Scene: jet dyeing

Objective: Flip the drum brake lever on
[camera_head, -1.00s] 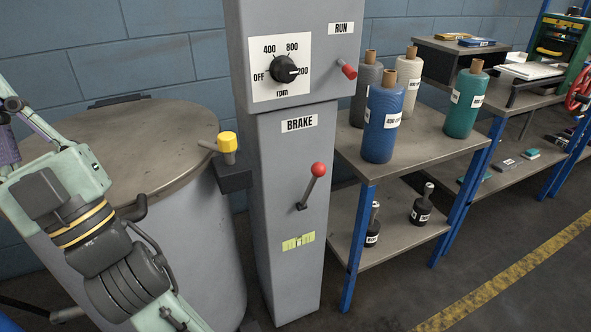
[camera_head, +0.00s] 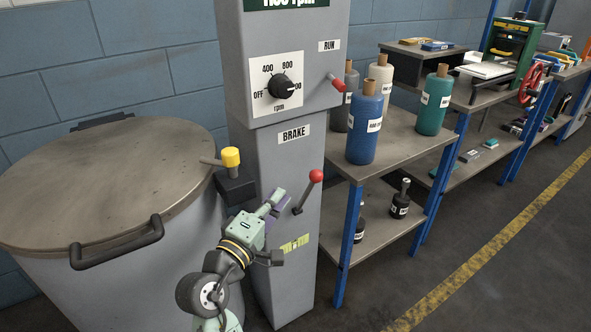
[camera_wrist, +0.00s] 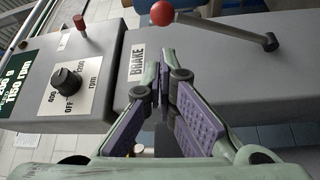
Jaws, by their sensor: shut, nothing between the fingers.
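The brake lever (camera_head: 308,191) is a dark rod with a red ball knob on the grey column's front face, under the BRAKE label (camera_head: 294,133). It tilts up and to the right. In the wrist view the red knob (camera_wrist: 162,13) is at the top and the rod (camera_wrist: 225,28) runs right to its pivot. My gripper (camera_head: 279,194) is just left of the lever in the head view, apart from it. In the wrist view my gripper (camera_wrist: 162,72) has its purple-padded fingers together at the tips, empty, with the knob beyond them.
A speed dial (camera_head: 284,86) and a red-handled RUN lever (camera_head: 337,83) are higher on the column. A yellow-knobbed valve (camera_head: 231,157) sits by the lidded drum (camera_head: 110,180) at left. A shelf with yarn cones (camera_head: 367,127) stands close on the right.

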